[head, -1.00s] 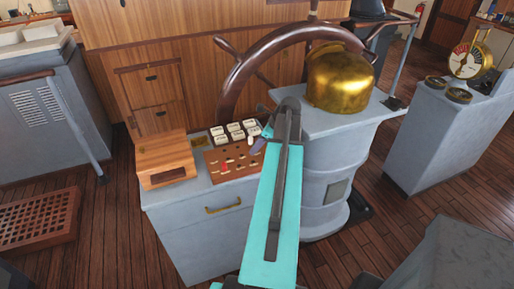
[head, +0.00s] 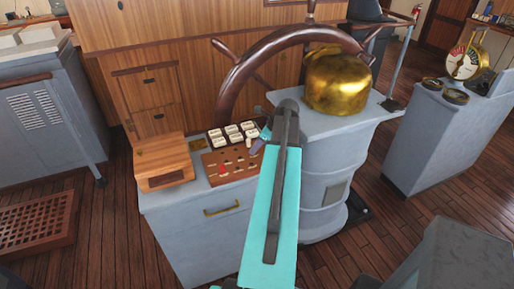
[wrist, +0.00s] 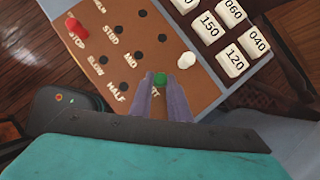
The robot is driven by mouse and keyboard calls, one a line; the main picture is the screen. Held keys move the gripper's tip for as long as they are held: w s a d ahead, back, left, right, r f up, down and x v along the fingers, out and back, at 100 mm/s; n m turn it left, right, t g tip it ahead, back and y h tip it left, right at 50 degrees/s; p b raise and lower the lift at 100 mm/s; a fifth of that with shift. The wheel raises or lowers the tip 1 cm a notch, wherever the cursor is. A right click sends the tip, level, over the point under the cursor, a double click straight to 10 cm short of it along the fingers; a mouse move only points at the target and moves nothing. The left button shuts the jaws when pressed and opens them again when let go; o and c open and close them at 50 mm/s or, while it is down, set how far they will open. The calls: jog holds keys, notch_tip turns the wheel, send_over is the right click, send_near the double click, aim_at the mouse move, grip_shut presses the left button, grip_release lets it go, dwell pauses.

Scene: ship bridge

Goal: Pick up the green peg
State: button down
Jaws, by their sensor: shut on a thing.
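The green peg (wrist: 160,79) shows its round top between my fingertips in the wrist view. My gripper (wrist: 163,86) is shut on it, one purple-grey finger on each side. The peg is at the lower edge of the brown peg board (wrist: 135,65), by a partly covered label. I cannot tell whether its lower end is still in a hole. In the head view my gripper (head: 257,147) is over the board's right side (head: 209,158), and the green peg cannot be made out.
A red peg (wrist: 77,28) stands near the STOP label and a white peg (wrist: 187,60) right of the green one. White numbered blocks (wrist: 209,25) sit beside the board. A wooden box (head: 163,160) is to the left; the ship's wheel (head: 232,85) and brass dome (head: 338,82) are close behind.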

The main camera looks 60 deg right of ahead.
jog(key=shift+r, duration=0.1)
jog(key=shift+r+b, duration=0.8)
jog(key=shift+r, duration=0.55)
jog(key=shift+s+r, duration=0.2)
jog(key=shift+r, duration=0.05)
jog(key=s+d+b, duration=0.2)
jog(key=s, duration=0.5)
jog(key=s+d+r+b, duration=0.1)
jog(key=s+d+b, duration=0.1)
jog(key=s, duration=0.6)
jog(key=shift+r+b, duration=0.3)
jog(key=shift+b, duration=0.2)
jog(key=shift+s, duration=0.1)
notch_tip(320, 180, down, 2)
jog(key=shift+f+b, duration=0.2)
jog(key=shift+b, duration=1)
